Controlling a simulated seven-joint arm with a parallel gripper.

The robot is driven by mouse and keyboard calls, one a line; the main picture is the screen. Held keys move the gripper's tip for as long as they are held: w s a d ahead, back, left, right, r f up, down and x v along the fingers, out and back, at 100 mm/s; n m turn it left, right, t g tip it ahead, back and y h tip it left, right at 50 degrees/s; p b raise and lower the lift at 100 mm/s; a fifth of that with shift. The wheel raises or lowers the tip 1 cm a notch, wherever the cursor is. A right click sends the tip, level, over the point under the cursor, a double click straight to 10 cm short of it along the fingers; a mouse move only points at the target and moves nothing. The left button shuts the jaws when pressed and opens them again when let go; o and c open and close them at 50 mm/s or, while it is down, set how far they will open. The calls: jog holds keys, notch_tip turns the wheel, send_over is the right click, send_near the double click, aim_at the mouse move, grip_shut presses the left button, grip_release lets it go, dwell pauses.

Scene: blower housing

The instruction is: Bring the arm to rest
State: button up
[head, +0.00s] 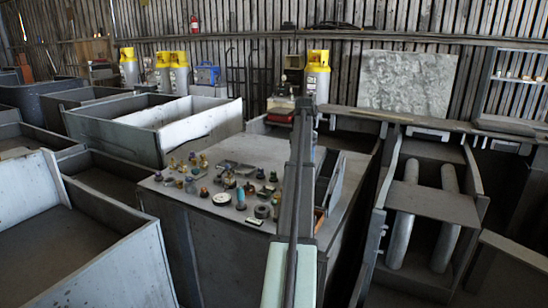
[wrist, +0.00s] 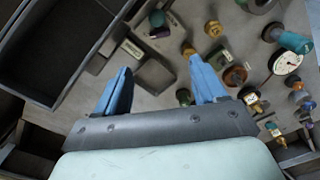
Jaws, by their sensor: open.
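My gripper (wrist: 160,80) shows in the wrist view with its two blue fingers spread wide apart and nothing between them. It hangs above a grey worktop (wrist: 85,100) strewn with small fittings. A grey block-like part (wrist: 145,68) lies below the gap between the fingers; I see no contact with it. In the head view my arm runs up the middle of the picture, in front of the right part of the worktop (head: 165,193), and I cannot make out the fingers there.
Several small fittings, a teal-bodied part (head: 241,198) and a white-faced gauge (wrist: 287,62) crowd the worktop. A dark tray (wrist: 60,45) is at upper left in the wrist view. Large open bins (head: 75,260) stand left; a frame with two pipes (head: 425,225) stands right.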

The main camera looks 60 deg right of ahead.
jog(key=shift+w, duration=0.1)
